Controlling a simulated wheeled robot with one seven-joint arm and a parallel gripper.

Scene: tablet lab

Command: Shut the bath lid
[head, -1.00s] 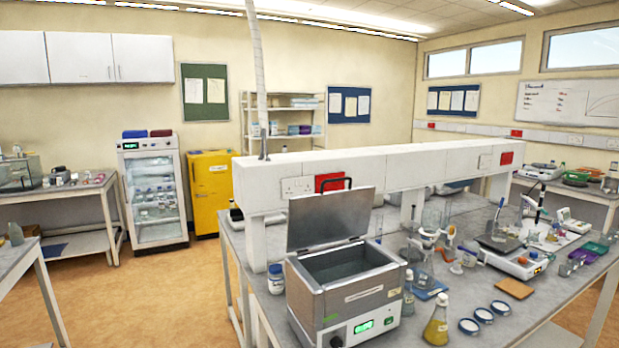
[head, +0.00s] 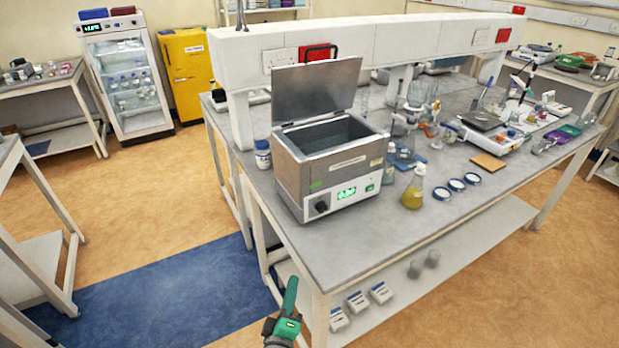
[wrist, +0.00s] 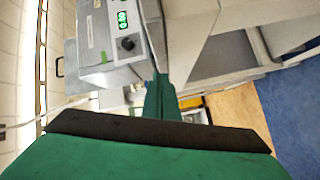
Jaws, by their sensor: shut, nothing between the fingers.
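The water bath (head: 335,180) is a steel box with a green display and a black knob, standing at the near left corner of the grey bench. Its lid (head: 316,88) is open, standing up along the back edge, with a dark handle on top. Water shows inside the bath. My green gripper (head: 289,296) is shut and empty, in front of the bench and below its top, well apart from the bath. The bath front (wrist: 112,35) shows turned on its side in the wrist view, beyond my gripper (wrist: 158,100).
A white-capped bottle (head: 263,155) stands left of the bath. A bottle (head: 389,165) and a yellow flask (head: 413,188) stand at its right. The white service spine (head: 380,42) runs behind the lid. The floor left of the bench is clear.

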